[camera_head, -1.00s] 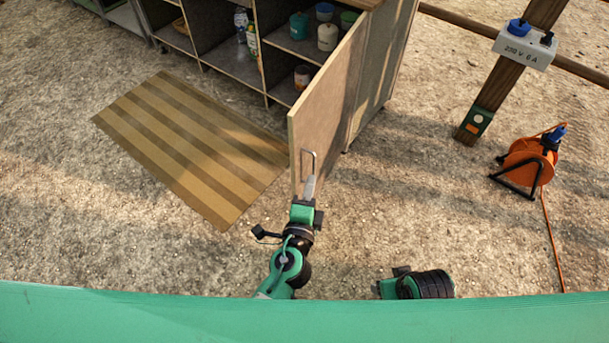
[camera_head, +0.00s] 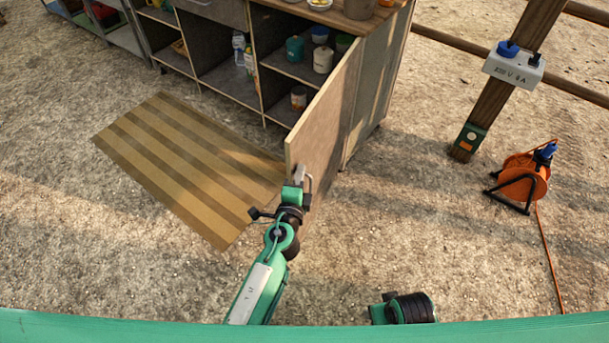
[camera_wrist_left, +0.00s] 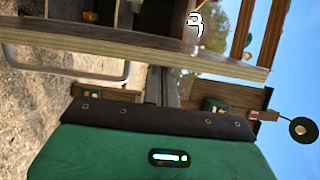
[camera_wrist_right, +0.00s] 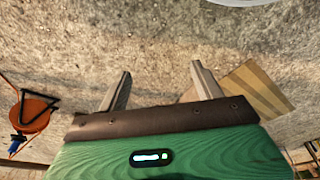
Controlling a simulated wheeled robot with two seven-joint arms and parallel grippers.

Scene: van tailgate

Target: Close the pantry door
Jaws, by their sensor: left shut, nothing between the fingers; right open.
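The pantry door (camera_head: 328,125) stands open, swung out from the right end of the shelf cabinet. Its metal loop handle (camera_head: 308,181) is near the free edge. My left gripper (camera_head: 300,173) is shut and empty, with its fingertips at the free edge close beside the handle. I cannot tell if it touches the door. In the left wrist view the door's edge (camera_wrist_left: 130,42) crosses ahead of the fingers, and the handle (camera_wrist_left: 100,77) shows at left. My right gripper (camera_wrist_right: 160,82) is open and empty above the ground, away from the door.
The cabinet (camera_head: 225,75) holds cups, cans and bottles behind the open door. A striped mat (camera_head: 190,165) lies in front of it. At right stand a wooden post (camera_head: 505,85) with a socket box (camera_head: 513,67) and an orange cable reel (camera_head: 523,178).

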